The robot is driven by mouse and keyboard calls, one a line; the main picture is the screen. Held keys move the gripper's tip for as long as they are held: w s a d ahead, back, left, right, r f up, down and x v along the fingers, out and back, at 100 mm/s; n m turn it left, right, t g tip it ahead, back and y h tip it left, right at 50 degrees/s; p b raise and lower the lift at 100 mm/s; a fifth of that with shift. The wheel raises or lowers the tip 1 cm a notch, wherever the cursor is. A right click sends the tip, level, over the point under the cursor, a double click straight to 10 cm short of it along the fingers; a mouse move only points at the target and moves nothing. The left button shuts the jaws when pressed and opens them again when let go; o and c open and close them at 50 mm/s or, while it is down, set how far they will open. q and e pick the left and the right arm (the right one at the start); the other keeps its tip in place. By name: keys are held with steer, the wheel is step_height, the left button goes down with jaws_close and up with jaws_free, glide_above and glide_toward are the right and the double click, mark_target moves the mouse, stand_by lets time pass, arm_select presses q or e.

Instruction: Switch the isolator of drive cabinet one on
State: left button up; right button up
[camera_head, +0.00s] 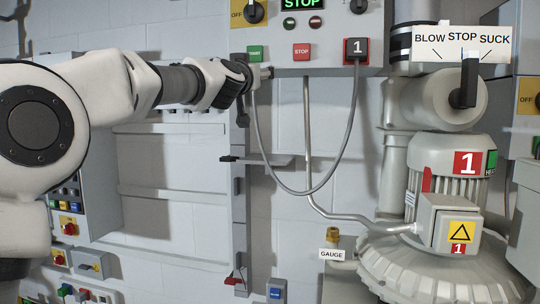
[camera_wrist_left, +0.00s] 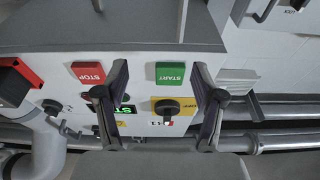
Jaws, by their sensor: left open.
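Drive cabinet one (camera_head: 280,35) is a grey box at the top of the head view. Its isolator (camera_head: 255,12) is a black rotary knob on a yellow plate, with "OFF" at the plate's left; the plate's top is cut off. The isolator (camera_wrist_left: 167,106) also shows in the upside-down left wrist view, beyond the fingers; I cannot tell its exact setting. My left gripper (camera_head: 262,74) is below the isolator, close to the green START button (camera_head: 255,54). My right gripper is out of view.
A blower (camera_head: 460,165) with a BLOW/STOP/SUCK lever stands right. Another OFF plate (camera_head: 528,97) is at the right edge.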

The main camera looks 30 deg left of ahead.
arm_select(q)
steer(key=w+f+g+b, duration=0.1)
steer(key=w+f, duration=0.2)
steer(key=f, duration=0.7)
steer(key=w+d+f+g+b, duration=0.1)
steer(key=w+f+g, duration=0.1)
steer(key=f, duration=0.8)
steer(key=shift+w+d+f+m+h, duration=0.2)
steer(key=shift+w+f+m+h, duration=0.15)
steer(key=shift+w, duration=0.45)
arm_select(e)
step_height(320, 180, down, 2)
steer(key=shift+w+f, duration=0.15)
arm_select(q)
steer(key=shift+w+f, duration=0.1)
